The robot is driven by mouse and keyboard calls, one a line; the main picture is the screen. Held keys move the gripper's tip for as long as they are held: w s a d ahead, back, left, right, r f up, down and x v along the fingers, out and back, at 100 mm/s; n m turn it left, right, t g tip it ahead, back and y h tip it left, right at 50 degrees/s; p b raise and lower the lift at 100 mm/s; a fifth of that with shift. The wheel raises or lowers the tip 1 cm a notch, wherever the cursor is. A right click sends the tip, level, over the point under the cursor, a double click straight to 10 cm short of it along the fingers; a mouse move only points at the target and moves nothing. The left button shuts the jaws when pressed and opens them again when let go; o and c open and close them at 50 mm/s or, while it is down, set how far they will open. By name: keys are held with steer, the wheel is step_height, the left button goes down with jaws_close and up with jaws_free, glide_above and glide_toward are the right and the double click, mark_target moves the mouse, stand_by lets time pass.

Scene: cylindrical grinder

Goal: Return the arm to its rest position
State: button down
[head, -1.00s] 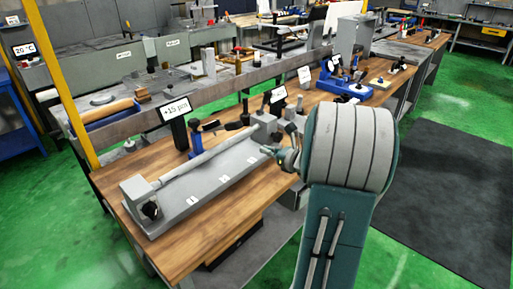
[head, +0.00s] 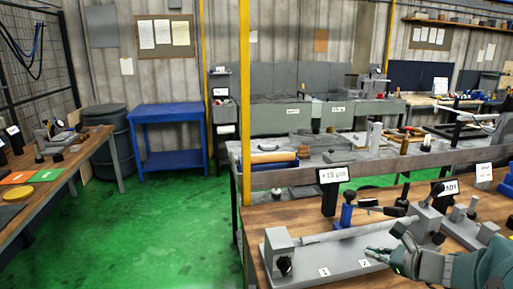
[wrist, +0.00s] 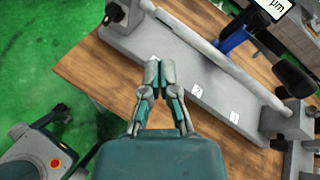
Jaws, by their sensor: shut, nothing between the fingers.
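My gripper (head: 378,256) shows at the lower right of the head view, with its fingers pointing left over the front of a grey bench fixture (head: 312,262). The fixture holds a long grey shaft (head: 352,229) between two end supports and carries numbered labels. In the wrist view my gripper (wrist: 160,72) has its two fingertips together with nothing between them. There the fingertips overlap the near edge of the fixture (wrist: 188,66); I cannot tell how high above it they are. The shaft (wrist: 222,62) runs diagonally beyond them. Part of my arm is cut off at the right.
The fixture stands on a wooden bench (head: 262,222) with a +15 µm display (head: 332,176) behind it. A yellow post (head: 245,120) rises at its left end. A blue table (head: 168,110) and another workbench (head: 70,168) stand left. Green floor (head: 185,215) between is clear.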

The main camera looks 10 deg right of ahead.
steer(key=s+a+r+n+g, duration=0.1)
steer(key=s+a+n+g, duration=0.25)
steer(key=a+n, duration=0.35)
steer(key=s+a+n+g, duration=0.3)
steer(key=s+a+n, duration=0.15)
steer(key=a, duration=0.45)
steer(key=s+a+n+h, duration=0.1)
steer(key=s+n+h, duration=0.2)
steer(key=s+n, duration=0.2)
steer(key=s+a+r+n+h, duration=0.1)
steer(key=s+n+h, duration=0.2)
steer(key=n, duration=0.6)
steer(key=shift+s+a+n, duration=0.35)
steer(key=shift+s+a, duration=0.05)
steer(key=shift+s, duration=0.95)
